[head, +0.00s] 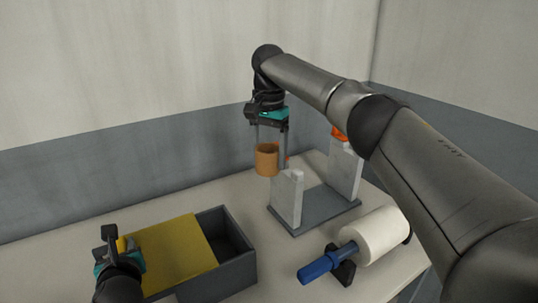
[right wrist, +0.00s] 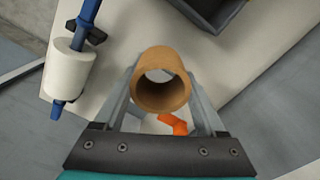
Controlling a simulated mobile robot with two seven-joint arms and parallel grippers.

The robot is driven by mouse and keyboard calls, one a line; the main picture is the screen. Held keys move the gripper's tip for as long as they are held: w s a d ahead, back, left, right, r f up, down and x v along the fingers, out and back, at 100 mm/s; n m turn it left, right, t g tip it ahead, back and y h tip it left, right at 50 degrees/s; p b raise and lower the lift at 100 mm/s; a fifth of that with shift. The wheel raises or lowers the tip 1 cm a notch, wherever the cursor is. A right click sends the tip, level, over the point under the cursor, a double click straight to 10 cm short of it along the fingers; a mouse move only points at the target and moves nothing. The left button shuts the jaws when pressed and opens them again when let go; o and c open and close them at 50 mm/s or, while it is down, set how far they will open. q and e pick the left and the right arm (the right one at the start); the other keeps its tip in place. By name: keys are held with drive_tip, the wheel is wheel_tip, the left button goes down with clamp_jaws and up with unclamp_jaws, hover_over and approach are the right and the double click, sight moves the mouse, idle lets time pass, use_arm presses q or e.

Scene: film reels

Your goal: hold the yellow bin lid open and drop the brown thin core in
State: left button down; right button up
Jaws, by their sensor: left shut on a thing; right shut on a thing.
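The brown thin core (head: 267,162) is a short hollow tube, upright in the head view. My right gripper (head: 270,146) is shut on it and holds it in the air behind the bin, above the table. The right wrist view shows its open end (right wrist: 160,92) between the two fingers. The grey bin (head: 237,273) stands at the front left. Its yellow lid (head: 178,253) covers the left part, and the dark inside shows at the right. My left gripper (head: 122,248) is at the lid's left end, shut on what looks like its yellow handle; the arm partly hides the grip.
A grey stand with two pale uprights (head: 288,198) is right of the bin, near the held core. An orange part (head: 339,133) is at its far upright. A white roll (head: 375,236) on a blue spindle (head: 320,268) lies at the front right. A wall stands behind.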

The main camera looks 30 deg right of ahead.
use_arm(q)
drive_tip(key=a, duration=0.5)
drive_tip(key=shift+a+f, duration=0.15)
drive_tip(key=shift+f, duration=0.05)
use_arm(e)
drive_tip(key=a+f, duration=0.4)
drive_tip(key=a, duration=0.4)
drive_tip(key=a+f, duration=0.4)
drive_tip(key=a, duration=0.4)
idle(1.3)
drive_tip(key=shift+d+f, duration=0.1)
drive_tip(key=shift+f, duration=0.9)
wheel_tip(320, 180, down, 6)
drive_tip(key=shift+f, duration=0.25)
drive_tip(key=o, duration=1.3)
drive_tip(key=shift+r, duration=0.1)
